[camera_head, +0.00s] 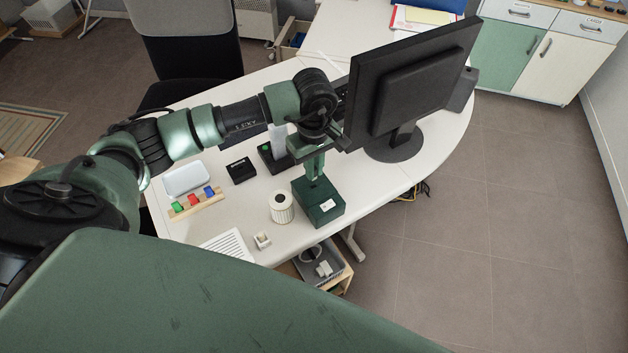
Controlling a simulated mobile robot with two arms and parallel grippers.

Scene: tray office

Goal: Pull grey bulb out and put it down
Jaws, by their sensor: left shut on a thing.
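My left arm reaches in from the left over the white desk (235,195). My left gripper (316,172) points down at the top of a dark green box (326,212) with a small white label. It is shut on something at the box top. I take this to be the grey bulb, but the fingers hide it and I cannot make out its shape. I cannot tell whether it is still in the box or clear of it. My right gripper is not in view.
A monitor (425,80) stands close right of the gripper. A white ribbed cylinder (282,208) and a small white block (262,240) are left of the box. A black stand (272,160), black box (240,170), coloured blocks on a rack (194,203) and white tray (186,178) lie farther left.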

